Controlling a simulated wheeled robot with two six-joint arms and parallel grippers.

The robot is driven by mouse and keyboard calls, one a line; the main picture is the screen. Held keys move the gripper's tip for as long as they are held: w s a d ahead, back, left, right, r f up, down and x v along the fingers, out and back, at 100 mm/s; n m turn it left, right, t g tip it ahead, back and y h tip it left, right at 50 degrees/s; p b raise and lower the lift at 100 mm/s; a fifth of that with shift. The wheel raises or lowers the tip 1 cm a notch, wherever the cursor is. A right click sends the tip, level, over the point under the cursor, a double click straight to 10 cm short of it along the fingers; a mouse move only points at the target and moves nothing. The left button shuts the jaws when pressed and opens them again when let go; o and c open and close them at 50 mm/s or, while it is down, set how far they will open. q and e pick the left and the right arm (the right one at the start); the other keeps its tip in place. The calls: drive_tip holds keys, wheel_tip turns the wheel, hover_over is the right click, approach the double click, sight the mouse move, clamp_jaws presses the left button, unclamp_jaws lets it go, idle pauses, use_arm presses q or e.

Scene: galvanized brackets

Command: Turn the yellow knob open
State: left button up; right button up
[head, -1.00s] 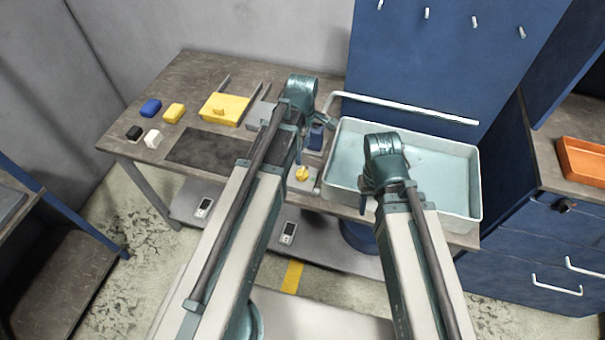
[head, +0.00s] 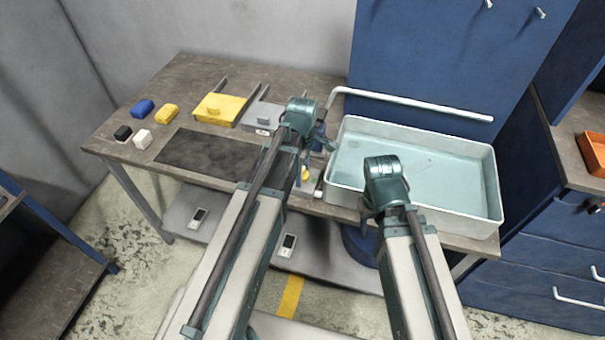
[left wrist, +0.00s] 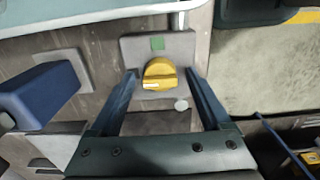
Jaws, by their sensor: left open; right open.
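A pale mark shows at the knob's lower left. My left gripper (left wrist: 160,76) is open, one finger on each side of the knob, with small gaps visible; whether either finger touches it is unclear. In the head view only a bit of the knob (head: 305,174) shows beside my left gripper (head: 298,168). My right gripper (head: 366,214) hangs at the basin's front edge; its fingers are mostly hidden by my arm.
A pale basin (head: 480,155) stands right of the knob, under a white pipe (head: 420,103). A blue block-like part (left wrist: 40,97) is beside the knob. Yellow (head: 215,108) and grey (head: 262,117) boxes, a dark mat (head: 205,152) and several small blocks lie left.

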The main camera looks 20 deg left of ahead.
use_arm(q)
clamp_jaws()
idle(0.3)
drive_tip(key=m, duration=0.8)
drive_tip(key=shift+m, duration=0.4)
drive_tip(key=m, duration=0.9)
idle(0.5)
